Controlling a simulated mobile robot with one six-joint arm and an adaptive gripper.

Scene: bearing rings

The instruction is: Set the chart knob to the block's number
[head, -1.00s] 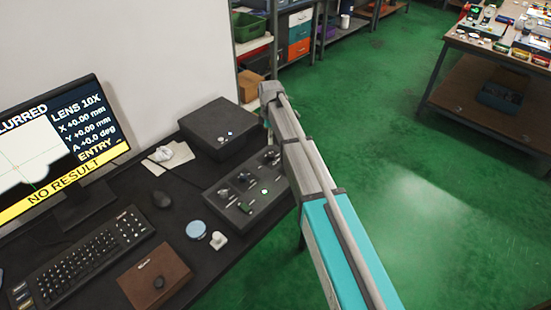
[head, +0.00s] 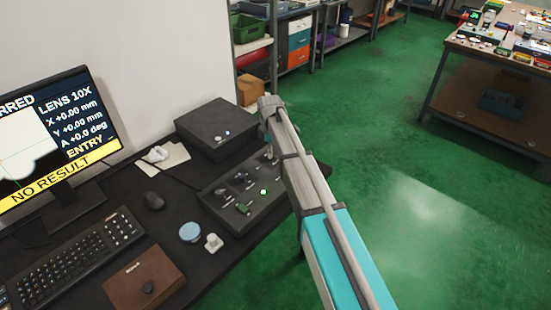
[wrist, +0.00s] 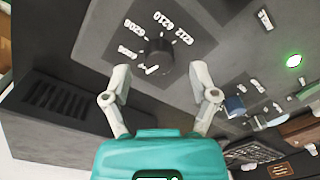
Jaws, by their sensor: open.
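A dark round knob (wrist: 158,56) with a pale pointer mark stands on the grey control panel in the wrist view. Several white number labels (wrist: 163,20) are printed in an arc around it, appearing upside down; I cannot surely tell which one it points at. My gripper (wrist: 160,70) is open, one finger on each side of the knob's near side, with nothing held. I cannot tell whether the fingers touch the panel. In the head view the control panel (head: 222,205) lies on the desk, its far right end partly hidden by my arm. I cannot identify the numbered block.
The monitor (head: 60,135) shows "NO RESULT" and "LENS 10X". A dark box (head: 215,128) stands behind the panel. Green floor is open at right.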

